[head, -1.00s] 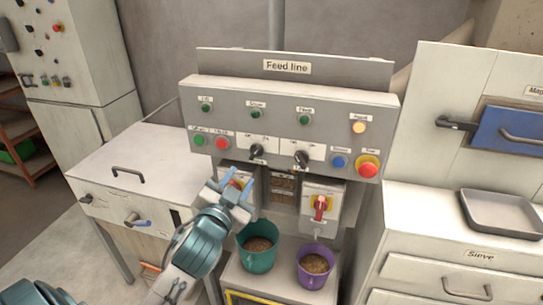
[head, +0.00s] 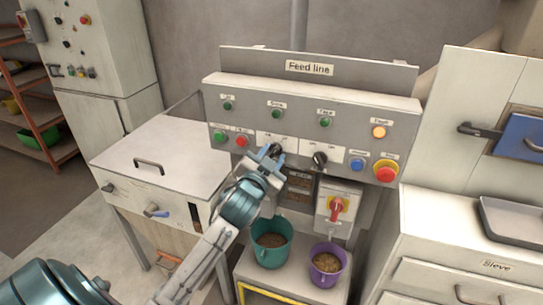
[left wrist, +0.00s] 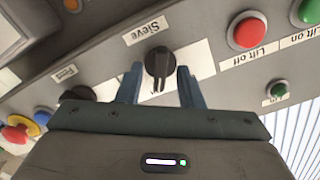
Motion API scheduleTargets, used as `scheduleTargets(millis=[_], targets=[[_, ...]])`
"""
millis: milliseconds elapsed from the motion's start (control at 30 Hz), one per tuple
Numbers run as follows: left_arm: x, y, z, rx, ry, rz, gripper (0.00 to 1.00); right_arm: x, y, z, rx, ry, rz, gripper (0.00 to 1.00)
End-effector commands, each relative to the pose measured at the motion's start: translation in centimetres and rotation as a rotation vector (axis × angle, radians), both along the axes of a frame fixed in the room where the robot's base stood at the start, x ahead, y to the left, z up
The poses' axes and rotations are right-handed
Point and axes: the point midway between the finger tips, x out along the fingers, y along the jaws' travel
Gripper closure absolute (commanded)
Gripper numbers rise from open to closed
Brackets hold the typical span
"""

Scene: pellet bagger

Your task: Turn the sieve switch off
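The sieve switch is a black rotary knob (left wrist: 158,62) under a "Sieve" label on the grey Feed line panel (head: 235,110). It also shows in the head view (head: 276,149), partly behind my fingers. In the left wrist view its handle lies nearly in line with my fingers. My left gripper (head: 269,160) is at the panel, open, with one blue finger on each side of the knob and a small gap visible at each side. Whether the tips reach past the knob's face is hard to tell. My right gripper is not in view.
A second black knob (head: 320,159) sits right of the sieve switch. Red (head: 242,141) and green (head: 219,136) lift buttons are left. A blue button (head: 357,164) and red emergency button (head: 386,172) are right. Teal (head: 270,254) and purple (head: 325,275) buckets stand below.

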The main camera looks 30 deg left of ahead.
Motion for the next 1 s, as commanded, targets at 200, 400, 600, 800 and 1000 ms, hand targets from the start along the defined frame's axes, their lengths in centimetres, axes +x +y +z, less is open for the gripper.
scheduleTargets(millis=[200, 400, 600, 800, 1000], targets=[[-0.03, -0.01, -0.01, 0.000, 0.000, 0.000, 1.00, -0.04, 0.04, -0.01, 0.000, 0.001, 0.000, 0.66], [-0.03, -0.01, -0.02, -0.007, -0.001, 0.001, 1.00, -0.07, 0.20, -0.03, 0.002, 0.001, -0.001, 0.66], [-0.03, 0.01, -0.03, -0.058, -0.013, 0.000, 1.00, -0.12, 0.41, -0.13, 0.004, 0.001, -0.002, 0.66], [-0.03, 0.05, -0.05, -0.180, -0.042, 0.000, 1.00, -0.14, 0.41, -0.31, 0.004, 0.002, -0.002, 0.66], [-0.04, 0.09, -0.07, -0.355, -0.084, 0.000, 1.00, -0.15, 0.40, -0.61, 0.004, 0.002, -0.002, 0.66]])
